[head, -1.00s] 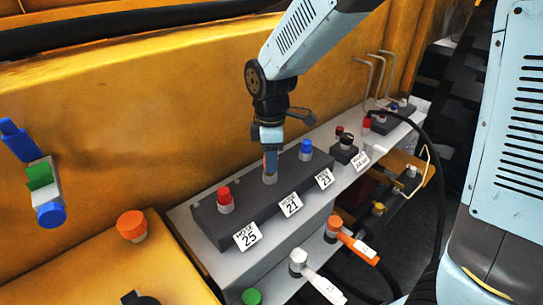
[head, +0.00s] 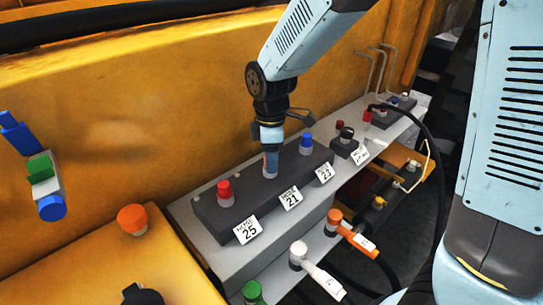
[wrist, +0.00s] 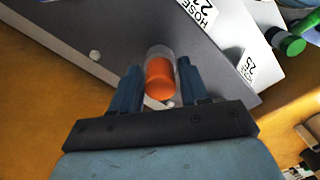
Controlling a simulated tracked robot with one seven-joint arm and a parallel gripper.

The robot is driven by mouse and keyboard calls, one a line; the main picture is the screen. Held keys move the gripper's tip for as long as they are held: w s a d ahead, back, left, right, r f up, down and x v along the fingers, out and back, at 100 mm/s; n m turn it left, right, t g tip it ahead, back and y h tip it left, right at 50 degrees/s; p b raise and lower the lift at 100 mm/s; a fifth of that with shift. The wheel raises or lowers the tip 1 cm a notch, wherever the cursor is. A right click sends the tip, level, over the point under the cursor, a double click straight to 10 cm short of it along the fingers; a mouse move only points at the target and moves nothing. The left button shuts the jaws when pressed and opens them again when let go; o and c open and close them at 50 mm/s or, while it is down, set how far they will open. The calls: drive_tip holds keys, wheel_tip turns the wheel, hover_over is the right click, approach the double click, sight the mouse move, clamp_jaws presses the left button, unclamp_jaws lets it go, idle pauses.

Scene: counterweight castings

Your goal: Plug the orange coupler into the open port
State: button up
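The orange coupler (head: 334,217) lies on the lower shelf with a black hose running from its orange body. The dark port block (head: 232,201) carries a red cap (head: 225,188), a middle port (head: 270,172) behind label 21, and a blue cap (head: 306,141). My gripper (head: 270,158) points down over the middle port. In the wrist view an orange cap (wrist: 160,80) in a pale collar stands between my fingers (wrist: 160,90). I cannot tell whether the fingers press on it.
A white coupler (head: 298,254) and a green one (head: 252,291) lie on the lower shelf. An orange cap (head: 132,219) stands on the yellow casting at left. A small dark block (head: 344,149) and a black hose (head: 432,140) are at right.

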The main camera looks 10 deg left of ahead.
drive_tip(key=o, duration=0.3)
wheel_tip(320, 180, up, 14)
drive_tip(key=shift+f, duration=0.15)
idle(0.5)
drive_tip(key=s+d+r+m+t, duration=0.1)
drive_tip(key=s+d+m+t, duration=0.1)
drive_tip(key=d+m, duration=0.4)
drive_tip(key=s+d+r+m+t, duration=0.1)
drive_tip(key=s+d+m, duration=0.4)
drive_tip(key=d, duration=0.9)
drive_tip(key=s+d+r+m+t, duration=0.2)
drive_tip(key=s+d+r+m, duration=0.1)
drive_tip(key=d+m, duration=0.6)
drive_tip(key=shift+s+d+r+t, duration=0.3)
drive_tip(key=shift+s+d, duration=0.1)
drive_tip(key=shift+d, duration=0.35)
